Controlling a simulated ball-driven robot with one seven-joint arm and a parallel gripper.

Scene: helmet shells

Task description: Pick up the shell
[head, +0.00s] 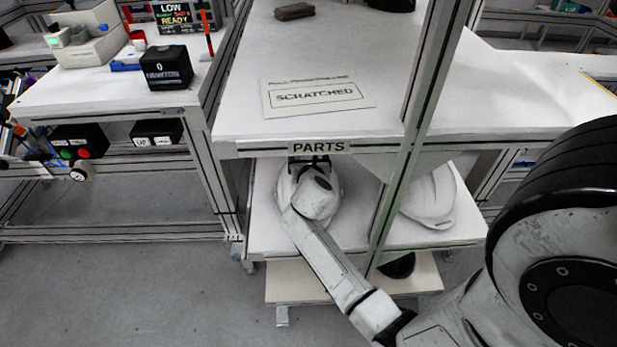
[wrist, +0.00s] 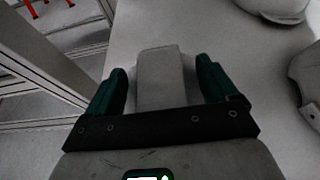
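A white helmet shell (head: 286,184) sits on the left part of the shelf under the PARTS label, largely hidden behind my wrist. My gripper (head: 309,161) is over its far side in the head view. In the wrist view the green fingers of my gripper (wrist: 164,82) are spread. A pale grey, block-like piece (wrist: 160,80) shows between them, with narrow gaps on both sides. I cannot tell whether it is part of the shell. A second white shell (head: 430,198) sits in the right bay, beyond the post.
The upper shelf edge with the PARTS label (head: 319,147) lies just above my gripper. A metal post (head: 408,150) stands right of my arm. White rounded shapes show at the wrist view's right. A SCRATCHED sign (head: 317,97) lies on the upper surface.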

